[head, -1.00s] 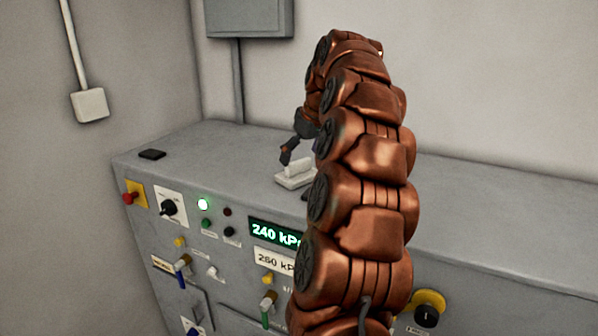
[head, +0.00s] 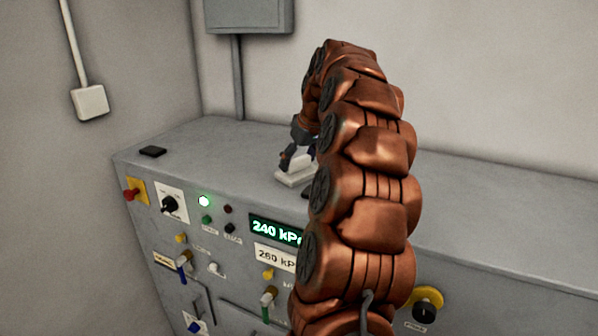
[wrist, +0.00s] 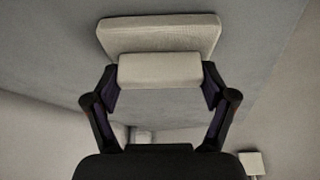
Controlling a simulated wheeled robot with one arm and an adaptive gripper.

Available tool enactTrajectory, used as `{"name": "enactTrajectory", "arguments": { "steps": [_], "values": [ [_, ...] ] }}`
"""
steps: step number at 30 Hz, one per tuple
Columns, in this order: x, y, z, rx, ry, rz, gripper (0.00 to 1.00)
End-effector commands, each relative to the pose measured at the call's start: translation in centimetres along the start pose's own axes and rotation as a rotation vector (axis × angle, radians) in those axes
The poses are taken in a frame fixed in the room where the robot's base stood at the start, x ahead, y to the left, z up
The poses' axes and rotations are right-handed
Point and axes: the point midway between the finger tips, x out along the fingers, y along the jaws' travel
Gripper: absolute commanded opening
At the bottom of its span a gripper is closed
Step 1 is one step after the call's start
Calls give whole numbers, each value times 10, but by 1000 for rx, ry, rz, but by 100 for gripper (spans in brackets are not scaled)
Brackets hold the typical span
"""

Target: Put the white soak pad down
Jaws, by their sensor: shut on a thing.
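The white soak pad (head: 290,180) lies on the grey cabinet top, near its front edge and above the pressure display. In the wrist view it is a broad pale slab (wrist: 160,32) with a smaller raised block (wrist: 158,71) as its grip. My gripper (wrist: 160,76) has a finger on either side of this block and is shut on it. In the head view my gripper (head: 289,160) is right over the pad, and my arm hides the pad's right side. The slab looks level and on the cabinet top; its underside is hidden.
The cabinet top (head: 215,148) is clear left of the pad, apart from a black flat piece (head: 153,152). The front panel carries a lit 240 kPa display (head: 274,230), a red button (head: 131,195) and several knobs and valves. A wall box (head: 248,14) hangs behind.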

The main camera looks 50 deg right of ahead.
Motion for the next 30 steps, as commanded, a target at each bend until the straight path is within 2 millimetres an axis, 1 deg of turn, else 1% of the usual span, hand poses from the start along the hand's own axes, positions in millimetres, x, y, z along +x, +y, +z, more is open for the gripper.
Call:
{"name": "enactTrajectory", "arguments": {
  "steps": [1, 6, 7, 17, 30],
  "values": [
    [0, 0, 0, 0, -1, -1, 61],
    [0, 0, 0, 0, -1, -1, 44],
    [0, 0, 0, 0, -1, -1, 42],
    [-2, 0, -1, 0, -1, -1, 42],
    [-23, 1, -10, 0, 0, 1, 42]
  ]
}}
